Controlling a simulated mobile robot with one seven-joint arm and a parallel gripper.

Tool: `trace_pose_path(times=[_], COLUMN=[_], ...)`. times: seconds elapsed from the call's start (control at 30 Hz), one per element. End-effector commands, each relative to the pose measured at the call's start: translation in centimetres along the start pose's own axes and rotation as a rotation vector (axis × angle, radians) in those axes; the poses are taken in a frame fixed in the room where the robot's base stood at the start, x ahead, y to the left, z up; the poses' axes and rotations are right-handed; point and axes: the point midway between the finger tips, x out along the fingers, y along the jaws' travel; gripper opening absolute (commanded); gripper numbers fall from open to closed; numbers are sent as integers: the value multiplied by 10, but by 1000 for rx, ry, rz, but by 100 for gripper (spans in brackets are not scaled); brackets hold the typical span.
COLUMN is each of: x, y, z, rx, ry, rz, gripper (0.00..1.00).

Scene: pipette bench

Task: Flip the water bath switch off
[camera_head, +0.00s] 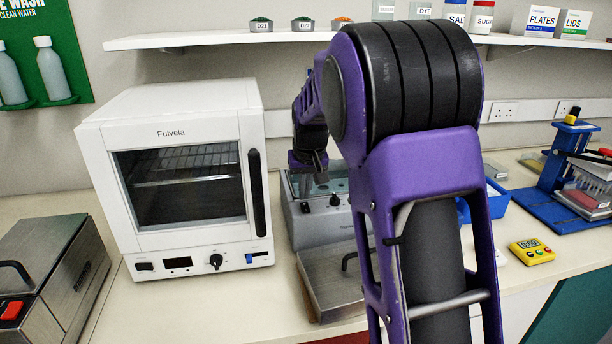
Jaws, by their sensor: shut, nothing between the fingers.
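A grey bath-like unit (312,234) with a clear, teal-tinted top stands right of the white oven, and I take it for the water bath. A small dark control (305,208) and a dark knob (334,200) sit on its upper front; which way any switch is set is too small to tell. My gripper (318,178) is shut and empty, pointing down over the front left part of this unit, close above the controls. I cannot tell whether it touches anything. My arm hides the unit's right side.
A white oven (130,262) stands close on the left. A metal lid-like plate (325,292) with a black handle lies in front of the unit. A steel box (62,262) with a red switch (12,310) is at far left. A yellow timer (532,252) is right. A shelf (220,39) runs above.

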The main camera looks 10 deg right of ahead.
Motion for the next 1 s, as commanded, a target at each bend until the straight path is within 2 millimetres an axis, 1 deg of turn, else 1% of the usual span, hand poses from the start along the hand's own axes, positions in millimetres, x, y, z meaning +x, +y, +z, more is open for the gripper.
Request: trace_pose_path(times=[0.03,0.1,0.2,0.53,0.63,0.87,1.0], x=[6,11,15,16,24,23,24], y=[0,0,0,0,0,0,0], z=[1,2,3,3,6,6,9], rx=[0,0,0,0,1,0,0], ry=[-1,-1,1,1,0,-2,-5], rz=[0,0,0,0,0,0,0], gripper=[0,0,0,0,0,0,0])
